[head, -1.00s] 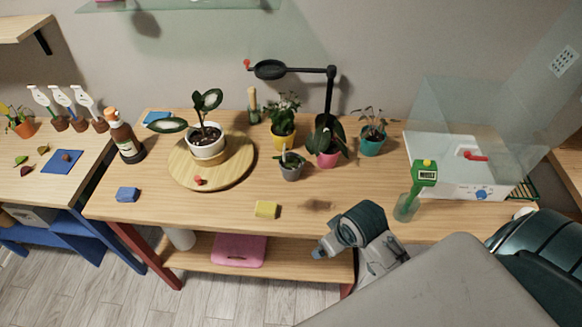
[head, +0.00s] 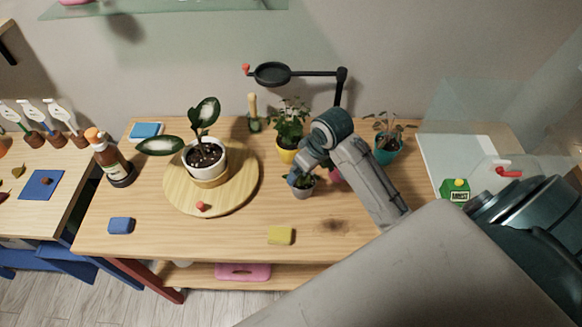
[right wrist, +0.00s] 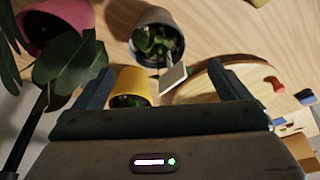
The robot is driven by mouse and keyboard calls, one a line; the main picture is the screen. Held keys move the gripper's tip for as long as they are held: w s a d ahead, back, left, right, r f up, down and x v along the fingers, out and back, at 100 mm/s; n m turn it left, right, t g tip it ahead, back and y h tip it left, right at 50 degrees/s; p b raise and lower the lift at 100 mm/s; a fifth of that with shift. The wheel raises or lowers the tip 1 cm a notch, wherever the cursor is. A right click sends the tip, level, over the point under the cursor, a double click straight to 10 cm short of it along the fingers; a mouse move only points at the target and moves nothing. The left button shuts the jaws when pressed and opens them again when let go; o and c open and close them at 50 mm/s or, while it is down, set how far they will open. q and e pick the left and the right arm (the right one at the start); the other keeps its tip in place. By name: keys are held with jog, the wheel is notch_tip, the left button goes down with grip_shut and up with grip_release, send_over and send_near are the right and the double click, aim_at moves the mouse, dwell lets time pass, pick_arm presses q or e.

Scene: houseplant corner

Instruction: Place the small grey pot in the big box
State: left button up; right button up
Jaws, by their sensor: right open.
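The small grey pot (head: 303,190) holds a small green plant and stands on the table, right of the round wooden board. My right gripper (head: 296,178) is over it in the head view and hides part of it. In the right wrist view the grey pot (right wrist: 155,17) lies beyond the open, empty fingers (right wrist: 160,85), with a pale label at its plant. A white box (head: 455,160) with a clear cover and red handle stands at the right, partly hidden by my arm; I cannot tell whether it is the big box. My left gripper is not in view.
A yellow pot (head: 287,155) and a pink pot (right wrist: 62,22) stand close to the grey pot. A teal pot (head: 386,154) is to the right. A black magnifier stand (head: 342,95) rises behind. The front of the table is mostly clear around a yellow sponge (head: 281,235).

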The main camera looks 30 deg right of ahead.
aim_at(301, 180)
jog(key=shift+p+x, duration=0.3)
jog(key=shift+x, duration=0.65)
notch_tip(301, 180, down, 2)
jog(key=shift+s+a+f+p, duration=0.1)
jog(key=shift+f+p, duration=0.15)
jog(key=shift+p, duration=0.05)
jog(key=shift+w+f, duration=0.2)
jog(key=shift+f, duration=0.05)
jog(key=p+x, duration=0.2)
jog(key=x, duration=0.2)
jog(key=shift+w+d+f+p, duration=0.1)
jog(key=shift+d+f+p, duration=0.1)
jog(key=shift+p, duration=0.1)
jog(key=shift+w+f, duration=0.1)
jog(key=shift+f, duration=0.25)
jog(key=c, duration=1.2)
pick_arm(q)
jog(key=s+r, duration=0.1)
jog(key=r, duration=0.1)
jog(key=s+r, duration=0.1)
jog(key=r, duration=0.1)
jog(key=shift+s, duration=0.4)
pick_arm(e)
jog(key=shift+o, duration=0.2)
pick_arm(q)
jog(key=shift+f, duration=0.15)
